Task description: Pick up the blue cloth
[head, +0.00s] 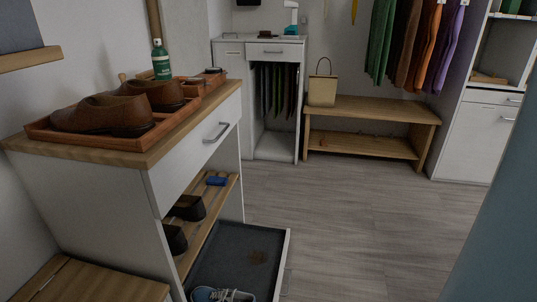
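A small blue item (217,181), which looks like a folded cloth, lies on the wooden slatted shelf (227,194) under the drawer of the white cabinet at left. It sits toward the far end of the shelf, beyond a pair of dark shoes (188,208). It is too small to make out in detail. Neither of my grippers is in view.
A tray (75,142) with brown shoes (104,115) and a green bottle (161,60) top the cabinet. A grey tray (284,262) with a sneaker (222,295) juts out below. A bench (375,109) stands behind. Floor to the right is clear; a blue-grey surface (500,230) edges it.

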